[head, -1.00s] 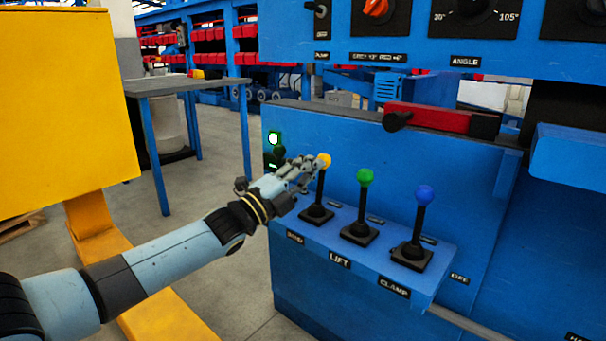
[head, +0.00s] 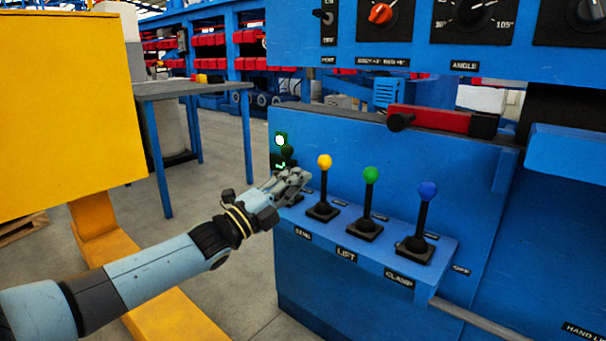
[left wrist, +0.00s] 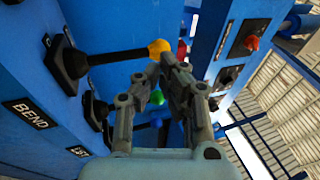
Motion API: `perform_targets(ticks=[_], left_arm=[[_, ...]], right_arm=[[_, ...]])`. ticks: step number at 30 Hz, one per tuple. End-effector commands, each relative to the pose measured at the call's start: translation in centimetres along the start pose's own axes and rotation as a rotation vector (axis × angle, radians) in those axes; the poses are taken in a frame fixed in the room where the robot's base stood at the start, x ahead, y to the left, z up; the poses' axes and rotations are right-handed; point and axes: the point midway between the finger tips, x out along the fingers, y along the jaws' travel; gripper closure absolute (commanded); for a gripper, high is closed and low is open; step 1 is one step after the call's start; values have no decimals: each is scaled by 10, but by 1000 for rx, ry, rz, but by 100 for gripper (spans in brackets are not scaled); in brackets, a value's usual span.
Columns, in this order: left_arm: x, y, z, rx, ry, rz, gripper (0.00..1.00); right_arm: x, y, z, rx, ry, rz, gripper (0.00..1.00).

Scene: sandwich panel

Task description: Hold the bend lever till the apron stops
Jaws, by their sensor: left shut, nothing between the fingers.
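The bend lever is a black stick with a yellow knob (head: 324,161), first in a row of levers on a blue ledge. It stands nearly upright. In the left wrist view its yellow knob (left wrist: 159,47) and BEND label (left wrist: 30,113) show. My left gripper (head: 304,176) is shut and empty, just left of the lever and slightly below its knob. In the left wrist view its fingertips (left wrist: 168,62) are close to the knob, with no grip on it; I cannot tell whether they touch. I cannot single out the apron. My right gripper is not in view.
The lift lever's green knob (head: 371,174) and clamp lever's blue knob (head: 427,191) stand to the right. A lamp (head: 280,140) glows left of the levers. A yellow cabinet (head: 60,110) and grey-topped table (head: 190,87) stand at left. A control panel hangs above.

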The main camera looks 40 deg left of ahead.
Motion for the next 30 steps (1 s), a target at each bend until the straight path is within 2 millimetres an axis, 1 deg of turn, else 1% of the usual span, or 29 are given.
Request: perform_targets(ticks=[2,9,12,15,20,30], left_arm=[[-11,-5,0,2,0,-1,100],[-53,-6,0,1,0,0,100],[-68,-6,0,2,0,0,100],[-77,-7,0,1,0,-2,100],[-82,-6,0,2,0,-2,100],[-82,-5,0,2,0,-2,100]], right_arm=[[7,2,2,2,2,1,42],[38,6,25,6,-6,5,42],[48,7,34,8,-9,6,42],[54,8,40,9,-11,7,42],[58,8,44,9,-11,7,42],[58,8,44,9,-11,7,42]])
